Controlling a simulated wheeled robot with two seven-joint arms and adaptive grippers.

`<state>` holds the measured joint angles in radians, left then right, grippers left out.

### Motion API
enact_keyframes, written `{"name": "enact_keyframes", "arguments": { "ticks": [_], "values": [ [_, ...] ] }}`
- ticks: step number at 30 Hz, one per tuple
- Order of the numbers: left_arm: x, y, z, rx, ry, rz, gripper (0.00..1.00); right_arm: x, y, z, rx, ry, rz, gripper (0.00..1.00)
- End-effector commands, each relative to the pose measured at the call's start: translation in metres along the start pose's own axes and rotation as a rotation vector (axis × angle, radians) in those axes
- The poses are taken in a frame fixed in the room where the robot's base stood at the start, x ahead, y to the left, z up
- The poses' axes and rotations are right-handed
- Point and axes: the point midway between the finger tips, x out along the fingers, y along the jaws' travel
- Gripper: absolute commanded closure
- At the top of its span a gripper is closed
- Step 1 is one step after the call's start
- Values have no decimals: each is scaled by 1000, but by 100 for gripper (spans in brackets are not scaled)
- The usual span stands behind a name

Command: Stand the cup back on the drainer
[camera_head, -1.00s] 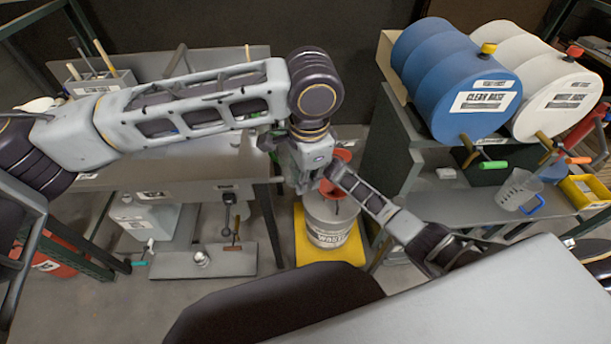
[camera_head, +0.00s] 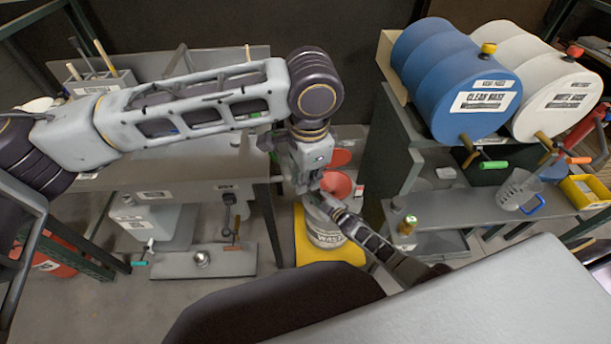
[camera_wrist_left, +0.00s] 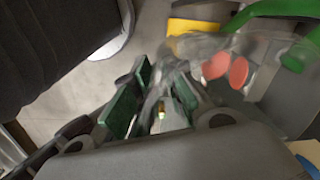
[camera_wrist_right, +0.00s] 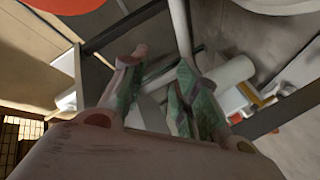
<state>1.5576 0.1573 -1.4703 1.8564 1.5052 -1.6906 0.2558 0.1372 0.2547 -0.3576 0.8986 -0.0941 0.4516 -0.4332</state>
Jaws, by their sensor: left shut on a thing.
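My left gripper (camera_head: 303,187) points down over the waste bucket (camera_head: 326,232) in the head view. In the left wrist view its green-padded fingers (camera_wrist_left: 160,85) are shut on a clear, see-through thing that looks like the cup (camera_wrist_left: 195,48); its outline is blurred. The head view hides this held cup behind the gripper. My right gripper (camera_head: 322,199) is close below the left one. In the right wrist view its fingers (camera_wrist_right: 160,72) are apart with nothing clearly between them. I cannot make out the drainer for sure.
Red funnels (camera_head: 337,184) are by the bucket, which stands on a yellow base (camera_head: 301,243). A blue drum (camera_head: 455,75) and a white drum (camera_head: 545,80) lie on the right rack. A clear jug with a blue handle (camera_head: 517,188) and a gold-topped can (camera_head: 407,226) stand below them.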

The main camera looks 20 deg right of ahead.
Motion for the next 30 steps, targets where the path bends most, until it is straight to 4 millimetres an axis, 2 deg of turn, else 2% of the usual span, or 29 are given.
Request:
{"name": "enact_keyframes", "arguments": {
  "ticks": [3, 15, 23, 30],
  "values": [
    [0, 0, 0, 0, 0, 0, 100, -18, -26, 27, 52, -78, -36, 70],
    [0, 0, 0, 0, 0, 0, 100, -87, -107, 104, 219, -333, -139, 70],
    [0, 0, 0, 0, 0, 0, 100, -142, -158, 145, 319, -497, -196, 70],
    [0, 0, 0, 0, 0, 0, 100, -199, -203, 176, 407, -649, -243, 70]
  ]
}}
